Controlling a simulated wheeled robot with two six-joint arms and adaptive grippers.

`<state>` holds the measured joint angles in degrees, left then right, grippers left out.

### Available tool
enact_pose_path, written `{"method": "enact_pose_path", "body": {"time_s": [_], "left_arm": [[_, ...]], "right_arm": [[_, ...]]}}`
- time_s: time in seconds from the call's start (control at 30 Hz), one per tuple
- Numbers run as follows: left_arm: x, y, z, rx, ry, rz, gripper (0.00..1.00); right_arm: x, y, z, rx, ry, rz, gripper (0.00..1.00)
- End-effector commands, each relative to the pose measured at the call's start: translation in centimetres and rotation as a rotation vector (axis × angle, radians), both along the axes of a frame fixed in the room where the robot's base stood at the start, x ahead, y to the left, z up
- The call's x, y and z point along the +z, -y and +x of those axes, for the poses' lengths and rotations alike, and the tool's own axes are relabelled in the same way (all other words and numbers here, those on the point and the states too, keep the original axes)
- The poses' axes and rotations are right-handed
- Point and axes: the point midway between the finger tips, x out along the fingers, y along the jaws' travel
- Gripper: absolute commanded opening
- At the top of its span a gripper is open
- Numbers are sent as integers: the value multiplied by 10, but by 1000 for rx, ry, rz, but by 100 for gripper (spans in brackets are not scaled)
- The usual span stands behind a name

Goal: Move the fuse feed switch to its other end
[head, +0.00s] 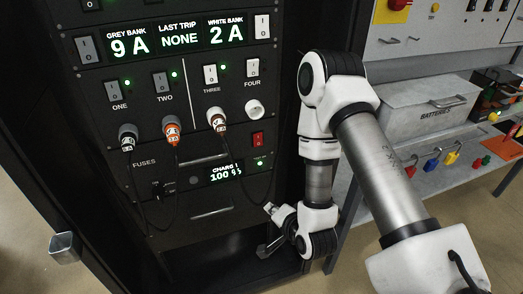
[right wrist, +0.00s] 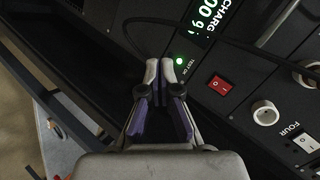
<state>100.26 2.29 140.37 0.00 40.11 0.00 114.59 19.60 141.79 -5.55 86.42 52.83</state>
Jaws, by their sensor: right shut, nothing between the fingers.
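A red rocker switch (head: 257,139) sits at the right end of the fuse row on the dark rack panel; I take it for the fuse feed switch, though no label on it is readable. In the right wrist view the red switch (right wrist: 221,89) is right of the fingertips and apart from them. My right gripper (head: 268,240) is low in front of the rack, below the switch. In the right wrist view its fingers (right wrist: 160,68) are together and empty. My left gripper is not in view.
Three plugs with cables, among them an orange one (head: 171,130), hang left of the switch, beside a white socket (head: 255,108). Rocker switches ONE to FOUR are above. A charge display (head: 226,173) is below. A batteries box (head: 425,105) stands on the right shelf.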

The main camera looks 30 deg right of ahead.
Motion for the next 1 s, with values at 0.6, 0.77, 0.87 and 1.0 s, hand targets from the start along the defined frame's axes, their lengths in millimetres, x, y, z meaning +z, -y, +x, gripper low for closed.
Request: {"method": "enact_pose_path", "body": {"time_s": [0.6,0.77,0.87,1.0], "left_arm": [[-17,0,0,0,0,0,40],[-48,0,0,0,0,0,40],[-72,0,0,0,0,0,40],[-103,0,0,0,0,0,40]], "right_arm": [[88,44,32,-265,461,339,0],[81,47,42,-266,465,336,0],[78,48,48,-265,464,338,0],[76,50,58,-261,464,337,0]]}}
